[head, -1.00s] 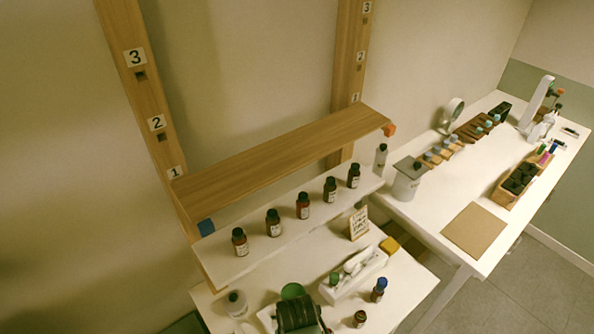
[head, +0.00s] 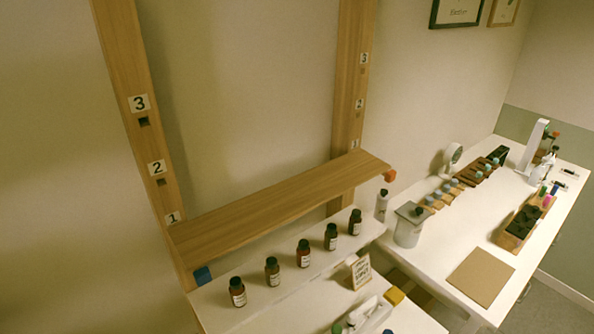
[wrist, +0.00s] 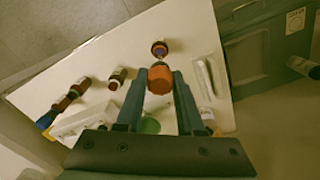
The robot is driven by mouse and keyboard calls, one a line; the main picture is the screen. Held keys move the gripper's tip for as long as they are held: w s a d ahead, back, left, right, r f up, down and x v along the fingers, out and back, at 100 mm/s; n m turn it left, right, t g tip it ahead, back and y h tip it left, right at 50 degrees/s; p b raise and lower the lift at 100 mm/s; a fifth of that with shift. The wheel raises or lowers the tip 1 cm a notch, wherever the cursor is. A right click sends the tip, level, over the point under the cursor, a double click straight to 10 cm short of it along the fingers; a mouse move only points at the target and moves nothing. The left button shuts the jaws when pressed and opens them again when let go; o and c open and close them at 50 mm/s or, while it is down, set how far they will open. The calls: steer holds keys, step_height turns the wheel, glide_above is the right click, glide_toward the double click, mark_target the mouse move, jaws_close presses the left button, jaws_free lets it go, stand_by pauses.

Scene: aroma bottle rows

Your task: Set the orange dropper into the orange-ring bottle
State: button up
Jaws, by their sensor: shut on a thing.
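My gripper (wrist: 161,82) shows in the wrist view, its two fingers shut on the orange dropper (wrist: 160,77). The dropper's orange bulb sits between the fingertips, and a thin pale stem extends beyond it. A small brown bottle (wrist: 159,48) stands on the white table just past the stem, roughly in line with it. It looks like the orange-ring bottle, but its ring is too small to make out surely. I cannot tell whether the stem's tip is above the bottle's mouth or inside it. My gripper, the dropper and this bottle are not in the head view.
Brown bottles (wrist: 117,77) and a white tray (wrist: 84,124) lie left of my gripper in the wrist view; a white dish (wrist: 205,76) is at right. In the head view, several dark-capped bottles line a white shelf (head: 325,268) below a wooden board (head: 280,203).

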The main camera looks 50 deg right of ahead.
steer(key=shift+f, duration=0.2)
stand_by(0.3)
steer(key=shift+f+b, duration=1.65)
steer(key=shift+f, duration=0.45)
steer(key=shift+f, duration=0.1)
steer(key=shift+f+b, duration=1.1)
steer(key=shift+f, duration=0.25)
steer(key=o, duration=0.8)
steer(key=shift+r, duration=0.15)
step_height(320, 180, up, 7)
steer(key=p, duration=0.7)
